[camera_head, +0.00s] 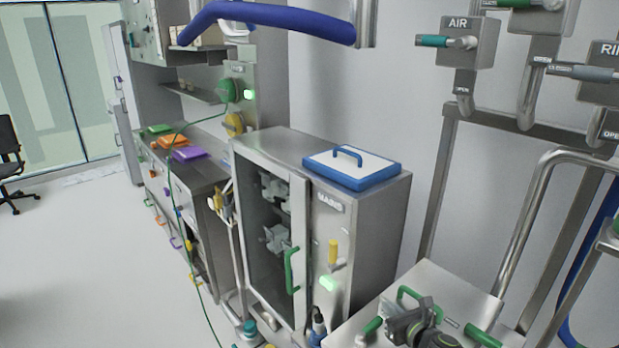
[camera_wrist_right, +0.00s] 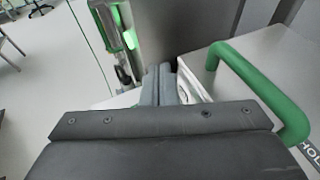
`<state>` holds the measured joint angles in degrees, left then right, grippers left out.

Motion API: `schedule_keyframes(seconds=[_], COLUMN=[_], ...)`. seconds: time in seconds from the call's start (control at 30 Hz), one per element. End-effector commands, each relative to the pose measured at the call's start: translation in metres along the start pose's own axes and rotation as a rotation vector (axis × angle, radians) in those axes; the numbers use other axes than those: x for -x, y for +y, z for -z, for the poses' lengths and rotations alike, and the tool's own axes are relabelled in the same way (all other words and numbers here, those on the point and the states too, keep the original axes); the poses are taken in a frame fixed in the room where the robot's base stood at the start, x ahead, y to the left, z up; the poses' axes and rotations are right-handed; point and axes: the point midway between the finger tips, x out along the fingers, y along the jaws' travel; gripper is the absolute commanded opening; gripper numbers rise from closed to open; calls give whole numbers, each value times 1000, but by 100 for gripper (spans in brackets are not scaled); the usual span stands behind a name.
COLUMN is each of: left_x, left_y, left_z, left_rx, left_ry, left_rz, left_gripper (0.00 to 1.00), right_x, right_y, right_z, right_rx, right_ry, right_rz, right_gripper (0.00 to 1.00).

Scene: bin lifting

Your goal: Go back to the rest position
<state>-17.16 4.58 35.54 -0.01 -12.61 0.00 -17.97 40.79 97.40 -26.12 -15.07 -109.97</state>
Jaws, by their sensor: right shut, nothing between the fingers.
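My right gripper (camera_head: 408,318) is at the bottom right of the head view, over the metal bin or cart top with green handles. In the right wrist view its fingers (camera_wrist_right: 160,84) are closed together with nothing held between them. A green handle (camera_wrist_right: 262,88) arches to the right of the gripper in the wrist view, apart from the fingers. My left gripper is not in either view.
A steel cabinet (camera_head: 385,215) with a glass door and green handle (camera_head: 291,270) stands at centre. A blue-rimmed lid (camera_head: 352,180) lies on it. Pipes and valves (camera_head: 470,40) are at the right. Open floor (camera_head: 80,265) lies at the left.

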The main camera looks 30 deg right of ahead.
Motion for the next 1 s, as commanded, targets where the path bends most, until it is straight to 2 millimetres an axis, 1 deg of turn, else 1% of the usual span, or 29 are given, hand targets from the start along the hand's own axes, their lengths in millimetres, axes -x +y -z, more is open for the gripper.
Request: schedule_keyframes(seconds=[0.17,0.27,0.37,0.5,0.57,0.6,0.67,0.7,0.77,0.8,0.9,1.0], left_x=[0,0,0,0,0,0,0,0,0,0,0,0], left_y=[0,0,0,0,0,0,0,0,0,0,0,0], left_z=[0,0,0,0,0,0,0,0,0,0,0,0], left_rx=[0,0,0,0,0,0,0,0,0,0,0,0], left_ry=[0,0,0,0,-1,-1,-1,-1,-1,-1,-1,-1], left_rz=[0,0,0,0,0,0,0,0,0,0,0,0], left_gripper=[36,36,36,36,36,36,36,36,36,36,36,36], right_x=[1,8,21,50,64,74,89,100,117,128,156,180], right_y=[1,7,17,36,44,50,60,66,77,84,101,115], right_z=[2,7,17,37,45,50,58,63,70,74,82,87], right_rx=[-25,-145,-385,-828,-1018,-1143,-1328,-1449,-1626,-1740,-1995,-2187], right_ry=[3,17,43,88,104,113,125,132,139,141,140,127], right_rz=[5,35,96,229,293,338,410,462,545,602,751,884], right_gripper=[0,0,0,0,0,0,0,0,0,0,0,0])
